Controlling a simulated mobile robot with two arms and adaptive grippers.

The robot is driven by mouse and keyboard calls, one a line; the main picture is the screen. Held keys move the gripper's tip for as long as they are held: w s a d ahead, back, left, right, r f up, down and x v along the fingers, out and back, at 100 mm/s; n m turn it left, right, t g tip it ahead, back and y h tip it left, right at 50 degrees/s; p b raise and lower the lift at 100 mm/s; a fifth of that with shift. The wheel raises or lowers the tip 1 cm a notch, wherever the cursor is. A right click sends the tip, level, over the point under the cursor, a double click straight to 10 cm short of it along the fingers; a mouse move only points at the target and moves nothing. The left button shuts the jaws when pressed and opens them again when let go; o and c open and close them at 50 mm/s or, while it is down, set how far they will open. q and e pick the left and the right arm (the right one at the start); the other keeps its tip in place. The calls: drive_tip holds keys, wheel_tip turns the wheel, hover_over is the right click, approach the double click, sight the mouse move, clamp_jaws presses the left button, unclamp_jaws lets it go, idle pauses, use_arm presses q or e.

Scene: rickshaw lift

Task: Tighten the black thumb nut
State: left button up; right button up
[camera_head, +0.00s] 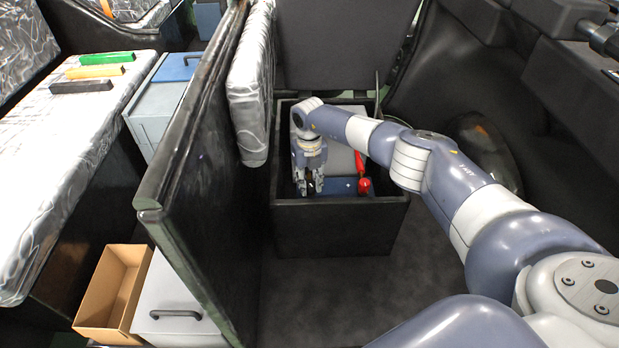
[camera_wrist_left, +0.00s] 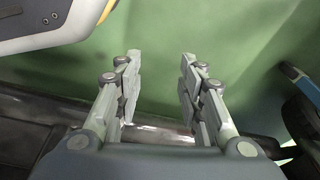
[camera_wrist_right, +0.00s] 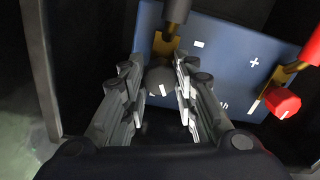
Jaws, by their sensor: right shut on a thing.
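The black thumb nut (camera_wrist_right: 159,80) shows in the right wrist view as a dark grey knob with a white mark. It sits by a brass terminal below the minus sign on the blue battery (camera_wrist_right: 215,55). My right gripper (camera_wrist_right: 158,88) has its fingertips on either side of the nut and is shut on it. In the head view my right gripper (camera_head: 310,188) reaches down into the black box, and the nut is hidden there. My left gripper (camera_wrist_left: 158,65) is open and empty in the left wrist view, with a green surface behind it.
A red knob (camera_wrist_right: 283,102) sits at the plus terminal, right of my right gripper. The black box (camera_head: 335,228) surrounds the battery with upright walls. A tall black panel (camera_head: 195,165) stands to the left. A cardboard box (camera_head: 113,290) and silvery seats lie beyond it.

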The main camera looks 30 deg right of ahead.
sight(309, 182)
use_arm(q)
drive_tip(key=shift+s+a+f+p, duration=0.1)
drive_tip(key=shift+s+f+p, duration=0.1)
drive_tip(key=shift+s+f, duration=0.45)
drive_tip(key=shift+s+a+f+p, duration=0.1)
drive_tip(key=shift+s+f+p, duration=0.25)
drive_tip(key=shift+f, duration=0.5)
drive_tip(key=shift+s+a+f+p, duration=0.1)
drive_tip(key=shift+s+f, duration=0.55)
drive_tip(key=shift+f, duration=0.1)
use_arm(e)
drive_tip(key=shift+m, duration=1.5)
drive_tip(key=o, duration=0.8)
wheel_tip(309, 182, up, 12)
drive_tip(key=shift+r, duration=0.1)
